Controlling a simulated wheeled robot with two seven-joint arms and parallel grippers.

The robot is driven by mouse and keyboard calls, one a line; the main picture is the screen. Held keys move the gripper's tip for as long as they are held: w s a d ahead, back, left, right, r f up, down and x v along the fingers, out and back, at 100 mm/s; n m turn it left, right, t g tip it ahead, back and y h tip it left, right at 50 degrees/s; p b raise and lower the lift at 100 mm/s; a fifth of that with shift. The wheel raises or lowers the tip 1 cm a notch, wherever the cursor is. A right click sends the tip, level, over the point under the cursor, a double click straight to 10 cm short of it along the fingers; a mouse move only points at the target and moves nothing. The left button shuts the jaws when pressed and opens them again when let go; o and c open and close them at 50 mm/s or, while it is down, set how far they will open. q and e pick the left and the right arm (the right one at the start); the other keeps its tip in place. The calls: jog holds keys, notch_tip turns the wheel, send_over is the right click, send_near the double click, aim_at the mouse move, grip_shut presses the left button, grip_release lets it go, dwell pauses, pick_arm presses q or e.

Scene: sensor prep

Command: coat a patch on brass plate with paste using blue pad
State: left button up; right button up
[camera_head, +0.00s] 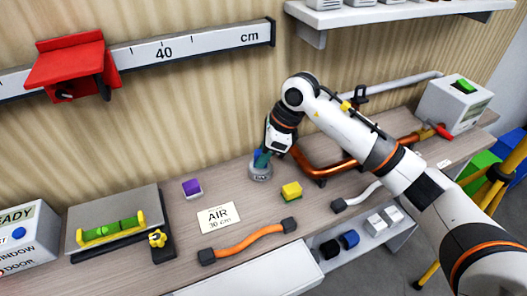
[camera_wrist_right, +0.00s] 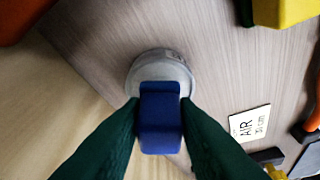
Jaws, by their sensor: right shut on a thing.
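My right gripper (camera_head: 262,158) points down at a round grey pot (camera_head: 260,172) on the bench. In the right wrist view its dark green fingers (camera_wrist_right: 160,122) are shut on the blue pad (camera_wrist_right: 159,130). The pad is in front of the pot (camera_wrist_right: 148,62) in that view and hides part of it. I cannot tell whether the pad touches what is in the pot. In the head view the pad is mostly hidden by the fingers. I cannot make out a brass plate in either view. My left gripper is not in view.
A yellow-topped block (camera_head: 291,190), a purple-topped block (camera_head: 192,187) and an AIR card (camera_head: 219,217) lie near the pot. A copper pipe (camera_head: 345,166) runs to its right. An orange hose (camera_head: 245,242) lies in front. A green level (camera_head: 110,230) stands left.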

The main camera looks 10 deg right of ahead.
jog(key=shift+s+f+b, duration=0.1)
jog(key=shift+f+b, duration=0.35)
jog(key=shift+b, duration=0.1)
dwell(2.0)
jog(key=shift+r+p, duration=1.9)
jog(key=shift+r, duration=1.7)
jog(key=shift+f, duration=0.1)
